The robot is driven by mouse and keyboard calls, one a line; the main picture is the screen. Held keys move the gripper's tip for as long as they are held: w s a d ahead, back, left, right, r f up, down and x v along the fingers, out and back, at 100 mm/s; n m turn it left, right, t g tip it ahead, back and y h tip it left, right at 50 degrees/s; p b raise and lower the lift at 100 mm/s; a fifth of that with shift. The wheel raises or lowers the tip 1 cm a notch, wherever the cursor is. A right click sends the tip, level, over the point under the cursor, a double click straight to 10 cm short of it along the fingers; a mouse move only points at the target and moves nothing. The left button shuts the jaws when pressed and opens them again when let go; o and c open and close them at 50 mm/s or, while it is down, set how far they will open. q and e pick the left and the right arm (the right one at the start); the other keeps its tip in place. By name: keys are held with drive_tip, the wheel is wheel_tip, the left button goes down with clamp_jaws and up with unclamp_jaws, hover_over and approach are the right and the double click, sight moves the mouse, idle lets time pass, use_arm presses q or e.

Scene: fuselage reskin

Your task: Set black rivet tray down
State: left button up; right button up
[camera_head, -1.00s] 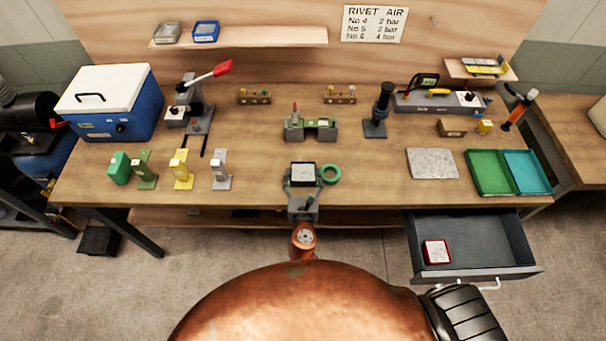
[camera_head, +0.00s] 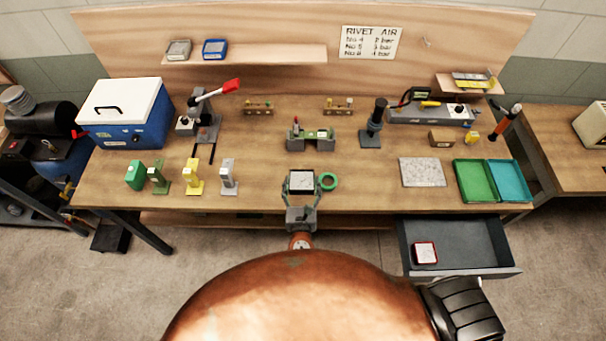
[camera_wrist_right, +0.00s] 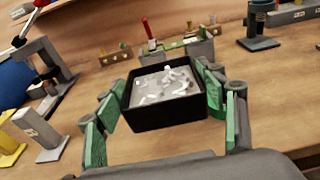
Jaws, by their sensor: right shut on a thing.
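The black rivet tray (camera_head: 302,182) is a small square open tray with pale rivets in it, near the bench's front edge. It also shows large and level in the right wrist view (camera_wrist_right: 165,113). My right gripper (camera_head: 301,193) reaches in from the front and is shut on the tray, its green-padded fingers (camera_wrist_right: 160,118) on the left and right sides. I cannot tell whether the tray's underside touches the wooden bench (camera_head: 370,185). My left gripper is not in view.
Green, yellow and grey blocks (camera_head: 193,178) stand to the left. A speckled plate (camera_head: 422,172) and green tray (camera_head: 474,181) lie right, above an open drawer (camera_head: 455,245).

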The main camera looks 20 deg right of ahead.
use_arm(q)
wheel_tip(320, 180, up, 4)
drive_tip(key=p, duration=0.3)
use_arm(e)
drive_tip(key=s+a+r, duration=0.3)
drive_tip(key=s, duration=0.5)
use_arm(q)
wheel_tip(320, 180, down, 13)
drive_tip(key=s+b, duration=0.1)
drive_tip(key=b, duration=1.1)
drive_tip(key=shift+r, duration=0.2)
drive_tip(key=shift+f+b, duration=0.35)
drive_tip(key=shift+b, duration=0.25)
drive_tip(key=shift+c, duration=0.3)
use_arm(e)
drive_tip(key=s+d+n+y, duration=0.1)
drive_tip(key=d+n+y, duration=0.2)
drive_tip(key=d, duration=0.6)
drive_tip(key=shift+s+d+f+y, duration=0.3)
drive_tip(key=shift+s+y, duration=0.1)
drive_tip(key=shift+y, duration=0.4)
